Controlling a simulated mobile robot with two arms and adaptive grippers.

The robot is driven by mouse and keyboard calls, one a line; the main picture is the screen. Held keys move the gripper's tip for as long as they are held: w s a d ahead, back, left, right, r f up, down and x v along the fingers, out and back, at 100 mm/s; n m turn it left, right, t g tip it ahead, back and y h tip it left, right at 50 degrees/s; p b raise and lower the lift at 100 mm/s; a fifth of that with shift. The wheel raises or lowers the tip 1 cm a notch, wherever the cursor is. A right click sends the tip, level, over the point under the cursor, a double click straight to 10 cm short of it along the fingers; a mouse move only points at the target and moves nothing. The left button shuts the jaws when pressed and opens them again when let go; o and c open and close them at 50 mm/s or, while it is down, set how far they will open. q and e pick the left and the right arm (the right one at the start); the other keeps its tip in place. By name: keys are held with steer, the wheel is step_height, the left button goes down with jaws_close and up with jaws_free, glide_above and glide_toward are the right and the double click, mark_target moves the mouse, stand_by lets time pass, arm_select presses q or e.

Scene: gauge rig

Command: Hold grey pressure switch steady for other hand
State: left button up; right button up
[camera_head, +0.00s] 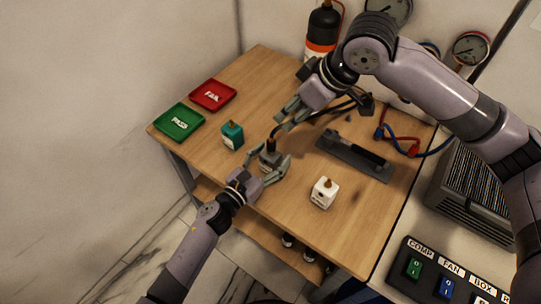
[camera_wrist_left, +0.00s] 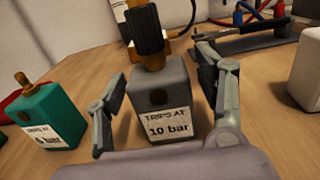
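The grey pressure switch (camera_wrist_left: 160,98), labelled "TRIPS AT 10 bar", stands upright on the table between the fingers of my left gripper (camera_wrist_left: 163,92). In the head view the switch (camera_head: 269,159) is partly hidden by that gripper (camera_head: 268,168). The fingers lie close along both sides; firm contact is unclear. A black and brass hose connector (camera_wrist_left: 148,32) sits above the switch's top, apparently on its fitting. My right gripper (camera_head: 284,115) is above and behind the switch, fingers apart, beside the black hose, with no thing visibly held.
A teal switch (camera_head: 232,136) stands left and a white one (camera_head: 324,193) right. Green PASS (camera_head: 180,122) and red FAIL (camera_head: 212,95) trays lie at far left. A dark grey fixture (camera_head: 352,156) lies behind. The front right table is bare.

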arm_select(q)
steer(key=c, duration=1.3)
stand_by(0.9)
arm_select(e)
steer(key=shift+o, duration=1.2)
steer(key=shift+w+a+f, duration=0.15)
steer(key=shift+w, duration=0.05)
steer(key=n+g+h, duration=0.3)
steer(key=n+h, duration=0.1)
steer(key=n, duration=0.4)
glide_above(271, 137)
step_height(271, 137, down, 2)
steer(key=shift+f, duration=0.2)
steer(key=shift+f+n+h, duration=0.15)
steer(key=shift+n+h, duration=0.15)
steer(key=shift+n, duration=0.1)
step_height(271, 137, down, 12)
steer(key=shift+r, duration=0.1)
